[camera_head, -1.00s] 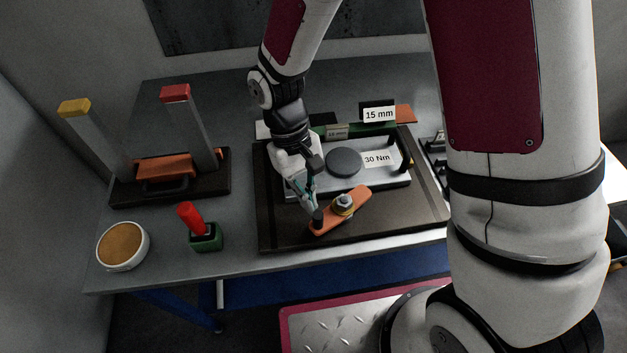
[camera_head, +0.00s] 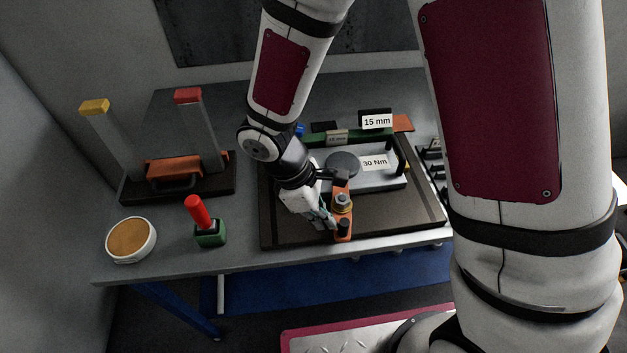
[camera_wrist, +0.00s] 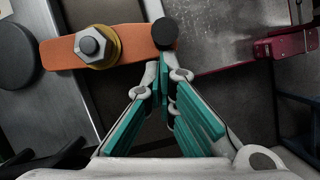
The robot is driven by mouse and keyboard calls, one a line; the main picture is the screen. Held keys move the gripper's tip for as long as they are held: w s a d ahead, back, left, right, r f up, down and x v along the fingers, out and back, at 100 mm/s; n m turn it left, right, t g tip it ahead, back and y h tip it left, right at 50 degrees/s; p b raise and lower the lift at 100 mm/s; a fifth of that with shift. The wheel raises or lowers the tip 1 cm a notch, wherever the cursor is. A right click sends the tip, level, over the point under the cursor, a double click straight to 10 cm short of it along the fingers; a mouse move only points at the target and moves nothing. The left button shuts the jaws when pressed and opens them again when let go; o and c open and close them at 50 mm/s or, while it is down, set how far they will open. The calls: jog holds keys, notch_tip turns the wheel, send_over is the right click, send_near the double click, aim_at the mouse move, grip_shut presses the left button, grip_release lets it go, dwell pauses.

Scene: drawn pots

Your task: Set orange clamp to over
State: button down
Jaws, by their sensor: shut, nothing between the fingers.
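The orange clamp (camera_head: 341,225) is a flat bar on the dark board, turning about a hex nut with a brass washer (camera_head: 343,202). It lies nearly straight front to back in the head view, its black knob (camera_head: 343,226) at the near end. In the wrist view the orange bar (camera_wrist: 135,38) runs across the top, with the nut (camera_wrist: 90,45) left of middle and the black knob (camera_wrist: 165,32) at its right end. My gripper (camera_head: 332,226) is shut and empty, its fingertips (camera_wrist: 158,66) close beside the knob; whether they touch it I cannot tell.
A grey plate with a dark disc (camera_head: 342,164) and a "30 Nm" label (camera_head: 375,162) lies behind the clamp. Left stand a red-handled tool in a green block (camera_head: 210,236), a round cork-topped dish (camera_head: 131,239) and a rack with two upright levers (camera_head: 180,190).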

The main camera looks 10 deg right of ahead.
jog(key=shift+s+d, duration=0.3)
jog(key=shift+d, duration=0.15)
dwell(0.6)
